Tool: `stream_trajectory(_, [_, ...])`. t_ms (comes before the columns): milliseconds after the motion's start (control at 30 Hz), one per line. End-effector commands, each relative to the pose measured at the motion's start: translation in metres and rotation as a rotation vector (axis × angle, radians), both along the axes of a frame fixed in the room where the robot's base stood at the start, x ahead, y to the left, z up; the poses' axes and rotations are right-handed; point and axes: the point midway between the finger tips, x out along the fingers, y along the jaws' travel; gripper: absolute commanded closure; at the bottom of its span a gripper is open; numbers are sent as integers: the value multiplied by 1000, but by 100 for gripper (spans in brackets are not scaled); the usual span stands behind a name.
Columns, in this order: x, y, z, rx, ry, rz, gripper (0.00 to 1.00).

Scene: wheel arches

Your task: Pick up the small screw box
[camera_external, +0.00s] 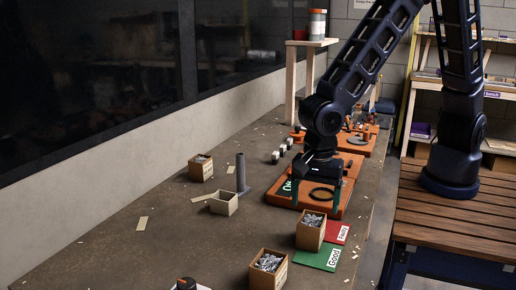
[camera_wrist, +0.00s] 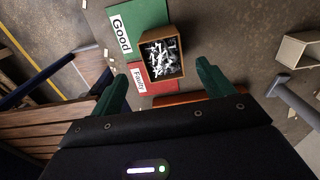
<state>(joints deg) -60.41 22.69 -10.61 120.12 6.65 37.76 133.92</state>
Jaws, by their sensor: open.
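A second screw box (camera_external: 268,272) stands nearer the camera. My gripper (camera_external: 315,198) is open and empty, pointing down over the orange board just behind the first box. In the wrist view my gripper's green fingers (camera_wrist: 162,72) are spread wide. The fingers appear apart from the box.
A green "Good" card (camera_external: 318,256) and a red "Faulty" card (camera_external: 337,232) lie on the bench. An orange board (camera_external: 352,182) is under my gripper. An empty box (camera_external: 223,204), a grey post (camera_external: 241,174) and another filled box (camera_external: 200,168) stand to the left.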

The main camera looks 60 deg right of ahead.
Motion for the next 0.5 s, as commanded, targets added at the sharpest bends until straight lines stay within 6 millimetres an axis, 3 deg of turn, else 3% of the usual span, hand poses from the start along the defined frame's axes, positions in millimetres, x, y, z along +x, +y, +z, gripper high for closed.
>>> stream_trajectory(500, [4, -3, -41, -1, 1, 1, 20])
